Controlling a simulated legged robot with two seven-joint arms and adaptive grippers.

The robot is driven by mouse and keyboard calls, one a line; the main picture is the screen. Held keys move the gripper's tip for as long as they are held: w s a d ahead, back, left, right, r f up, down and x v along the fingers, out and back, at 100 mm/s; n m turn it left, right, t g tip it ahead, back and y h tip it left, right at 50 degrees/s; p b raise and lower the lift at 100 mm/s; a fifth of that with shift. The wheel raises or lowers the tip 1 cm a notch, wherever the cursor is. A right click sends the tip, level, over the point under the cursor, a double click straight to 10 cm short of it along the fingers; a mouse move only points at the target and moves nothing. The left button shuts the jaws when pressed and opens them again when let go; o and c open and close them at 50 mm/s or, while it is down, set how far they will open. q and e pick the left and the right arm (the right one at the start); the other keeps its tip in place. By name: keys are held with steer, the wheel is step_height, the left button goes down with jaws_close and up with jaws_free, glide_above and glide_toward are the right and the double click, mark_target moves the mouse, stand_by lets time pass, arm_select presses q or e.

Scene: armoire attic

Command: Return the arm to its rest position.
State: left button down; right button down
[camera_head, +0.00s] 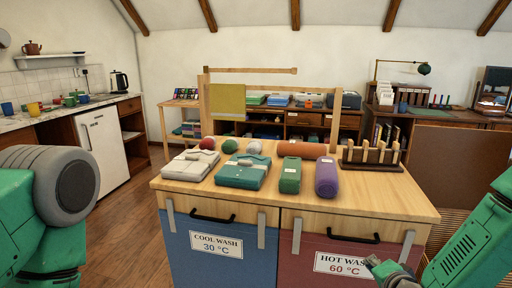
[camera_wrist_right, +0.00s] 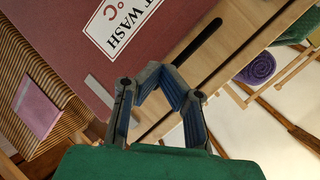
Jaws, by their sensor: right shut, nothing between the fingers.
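My right arm (camera_head: 470,245) comes in from the lower right of the head view. Its gripper (camera_head: 388,272) is low in front of the red HOT WASH drawer front (camera_head: 318,246). In the right wrist view the gripper (camera_wrist_right: 158,85) is shut and empty, with the red front (camera_wrist_right: 85,62) behind it. My left arm (camera_head: 50,215) shows at the lower left of the head view; its gripper is out of the picture.
The wooden counter (camera_head: 400,200) is close ahead, with folded cloths (camera_head: 242,171), rolled towels (camera_head: 327,178) and a pegged rack (camera_head: 371,158) on top. The blue COOL WASH front (camera_head: 220,250) has a black handle. Open floor (camera_head: 135,225) lies left of the counter.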

steer(key=s+a+f+n+g+y, duration=0.1)
steer(key=s+a+f+n+g, duration=0.25)
steer(key=s+f, duration=0.5)
steer(key=s+f+n+g, duration=0.1)
steer(key=s+n+g, duration=0.2)
steer(key=s, duration=0.6)
steer(key=s+d+f+n+g+p, duration=0.1)
steer(key=s+f+n+g, duration=0.1)
steer(key=s, duration=0.7)
steer(key=s+d+f+n+g+h, duration=0.1)
steer(key=s+n+g, duration=0.2)
steer(key=s, duration=0.7)
steer(key=shift+f+n+g+p, duration=0.2)
steer(key=shift+n+g+p, duration=0.15)
steer(key=shift+n, duration=0.6)
steer(key=shift+d, duration=0.15)
